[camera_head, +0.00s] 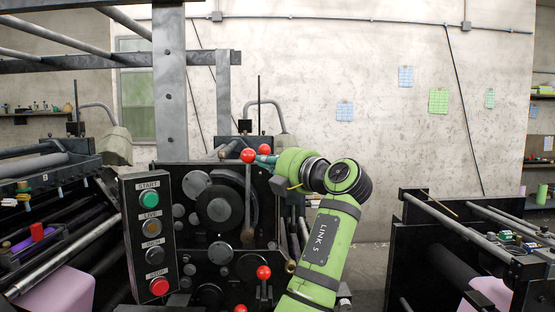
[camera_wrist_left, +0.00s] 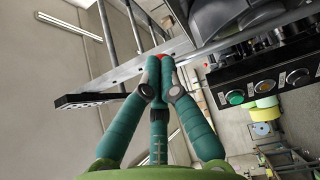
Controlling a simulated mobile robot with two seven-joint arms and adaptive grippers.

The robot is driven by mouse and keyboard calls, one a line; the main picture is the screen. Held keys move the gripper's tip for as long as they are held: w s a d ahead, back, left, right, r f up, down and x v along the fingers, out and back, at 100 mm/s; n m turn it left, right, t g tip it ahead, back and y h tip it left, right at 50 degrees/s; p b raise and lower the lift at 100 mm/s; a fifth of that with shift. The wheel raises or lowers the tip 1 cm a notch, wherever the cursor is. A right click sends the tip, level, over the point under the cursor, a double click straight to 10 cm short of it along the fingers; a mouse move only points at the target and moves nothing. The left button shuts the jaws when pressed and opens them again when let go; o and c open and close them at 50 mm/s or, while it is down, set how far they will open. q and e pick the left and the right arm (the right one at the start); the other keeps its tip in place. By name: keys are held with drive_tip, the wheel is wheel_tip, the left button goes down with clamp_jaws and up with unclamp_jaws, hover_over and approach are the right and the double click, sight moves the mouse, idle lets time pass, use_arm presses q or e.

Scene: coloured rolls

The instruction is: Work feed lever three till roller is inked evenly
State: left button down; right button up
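A long lever with a red ball knob (camera_head: 249,155) stands upright on the front of the dark press (camera_head: 190,178). A second red knob (camera_head: 264,149) shows just behind it to the right. My left gripper (camera_head: 262,160) reaches in from the right, its teal fingertips at the right side of the front knob. In the left wrist view the fingers (camera_wrist_left: 163,62) come together at their tips, with a little red just beyond them. Whether they grasp a knob is not clear. No lever number is readable. The roller being inked cannot be made out. My right gripper is out of view.
A control box (camera_head: 147,265) with a green START and a red STOP button stands left of the levers. More red knobs (camera_head: 263,272) sit low on the press. Another machine (camera_head: 440,250) stands at the right, with open floor between.

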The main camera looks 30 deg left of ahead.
sight(249, 159)
use_arm(q)
drive_tip(key=a, duration=0.1)
drive_tip(key=s+a+b, duration=0.1)
drive_tip(key=a, duration=0.1)
drive_tip(key=s+a+b, duration=0.1)
drive_tip(key=shift+s+a+r, duration=0.15)
drive_tip(key=shift+s, duration=0.1)
idle(0.6)
drive_tip(key=shift+w+d, duration=0.35)
drive_tip(key=shift+d, duration=0.25)
drive_tip(key=w+d+p, duration=0.4)
drive_tip(key=d+p, duration=0.3)
drive_tip(key=d, duration=0.1)
drive_tip(key=shift+w+f, duration=0.3)
drive_tip(key=shift+w, duration=0.05)
drive_tip(key=shift+d, duration=0.1)
